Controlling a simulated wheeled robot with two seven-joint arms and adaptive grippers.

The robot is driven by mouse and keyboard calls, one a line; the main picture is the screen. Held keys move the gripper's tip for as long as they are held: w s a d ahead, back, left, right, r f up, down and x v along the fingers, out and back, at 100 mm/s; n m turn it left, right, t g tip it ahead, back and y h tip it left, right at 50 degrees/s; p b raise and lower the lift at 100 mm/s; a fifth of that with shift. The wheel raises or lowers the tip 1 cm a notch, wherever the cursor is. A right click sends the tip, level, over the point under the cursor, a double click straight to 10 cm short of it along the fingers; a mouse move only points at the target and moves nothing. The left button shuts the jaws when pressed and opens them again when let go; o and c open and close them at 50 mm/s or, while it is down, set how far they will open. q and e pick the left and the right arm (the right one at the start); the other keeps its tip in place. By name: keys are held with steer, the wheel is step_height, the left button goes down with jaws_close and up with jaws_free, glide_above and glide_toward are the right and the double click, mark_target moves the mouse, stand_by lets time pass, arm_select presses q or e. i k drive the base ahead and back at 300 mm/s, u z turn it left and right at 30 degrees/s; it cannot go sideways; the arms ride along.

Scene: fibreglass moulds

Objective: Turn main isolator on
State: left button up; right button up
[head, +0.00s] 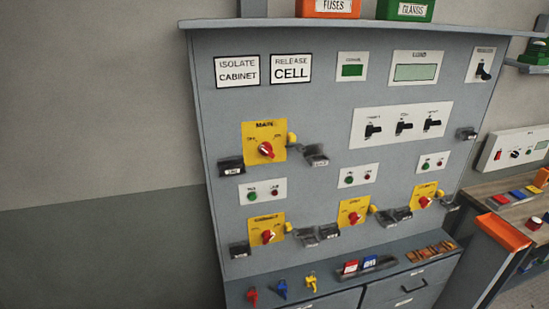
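The main isolator is a yellow plate (255,133) labelled MAIN at the upper left of the grey panel, in the head view. Its red rotary knob (265,149) sits at the plate's middle, with a pale mark on it. The small position labels beside the knob are too blurred to read surely, so I cannot tell its setting. A yellow tab (292,139) sticks out at the plate's right edge, with a dark tagged piece (316,155) below it. Neither of my grippers is in view.
Three more yellow isolators with red knobs sit lower: left (267,236), middle (353,212), right (424,197). Red, blue and yellow small items (282,289) are along the ledge. An orange-topped grey stand (503,232) is at right. Bare wall (95,120) lies left.

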mark_target(265, 149)
steer(key=z, duration=2.45)
steer(key=i, duration=0.7)
steer(key=u, duration=2.95)
